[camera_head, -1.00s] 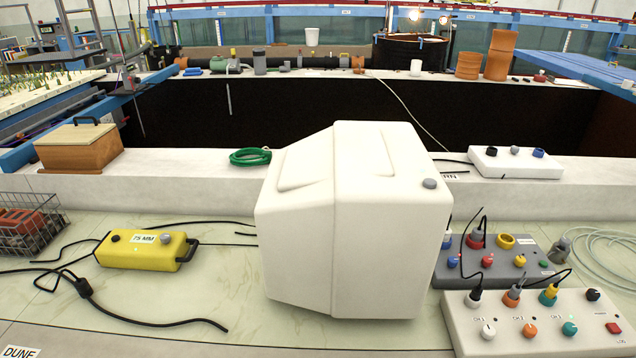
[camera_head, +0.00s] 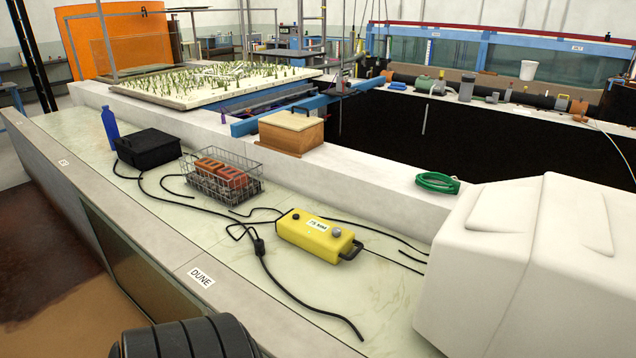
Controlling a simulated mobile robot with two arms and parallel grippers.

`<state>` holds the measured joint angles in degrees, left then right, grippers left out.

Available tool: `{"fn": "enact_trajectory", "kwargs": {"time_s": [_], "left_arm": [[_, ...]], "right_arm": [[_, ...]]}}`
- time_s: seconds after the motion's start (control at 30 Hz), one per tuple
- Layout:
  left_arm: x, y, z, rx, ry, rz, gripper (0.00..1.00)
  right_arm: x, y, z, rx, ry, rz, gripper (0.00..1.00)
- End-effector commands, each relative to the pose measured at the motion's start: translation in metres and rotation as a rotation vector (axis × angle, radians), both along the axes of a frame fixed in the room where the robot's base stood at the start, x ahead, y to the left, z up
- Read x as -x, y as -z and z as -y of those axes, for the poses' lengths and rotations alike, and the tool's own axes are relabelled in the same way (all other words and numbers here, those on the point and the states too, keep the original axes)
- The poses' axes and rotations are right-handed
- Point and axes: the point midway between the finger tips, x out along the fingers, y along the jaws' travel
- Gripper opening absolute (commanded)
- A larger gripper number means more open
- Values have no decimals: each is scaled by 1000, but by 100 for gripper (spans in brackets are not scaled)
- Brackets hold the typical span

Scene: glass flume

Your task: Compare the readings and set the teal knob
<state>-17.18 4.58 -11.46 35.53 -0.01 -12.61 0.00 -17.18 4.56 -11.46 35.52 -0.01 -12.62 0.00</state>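The teal knob and the white control box that bears it are out of view now. A yellow box (camera_head: 317,234) labelled "75 MM" lies on the pale bench. It has a black knob and a grey knob on top and a black handle at its right end. Its markings are too small to read as a measurement beyond the label. Neither of my grippers is in view. A black ribbed part at the bottom edge looks like part of my own arm.
A large white housing (camera_head: 535,270) blocks the right side. A wire basket (camera_head: 222,178) with orange bricks, a black box (camera_head: 148,149) and a blue bottle (camera_head: 110,128) stand along the bench. Black cables (camera_head: 300,300) trail across it. A wooden box (camera_head: 291,133) and green hose (camera_head: 438,182) sit on the ledge behind.

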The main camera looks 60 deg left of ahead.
Motion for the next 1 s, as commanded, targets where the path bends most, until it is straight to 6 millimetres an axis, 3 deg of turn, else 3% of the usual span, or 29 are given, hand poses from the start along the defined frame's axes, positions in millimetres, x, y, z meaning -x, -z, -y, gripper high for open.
{"fn": "enact_trajectory", "kwargs": {"time_s": [0.97,1.0], "left_arm": [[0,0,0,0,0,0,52],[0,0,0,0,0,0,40]], "right_arm": [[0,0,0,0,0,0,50],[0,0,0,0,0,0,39]]}}
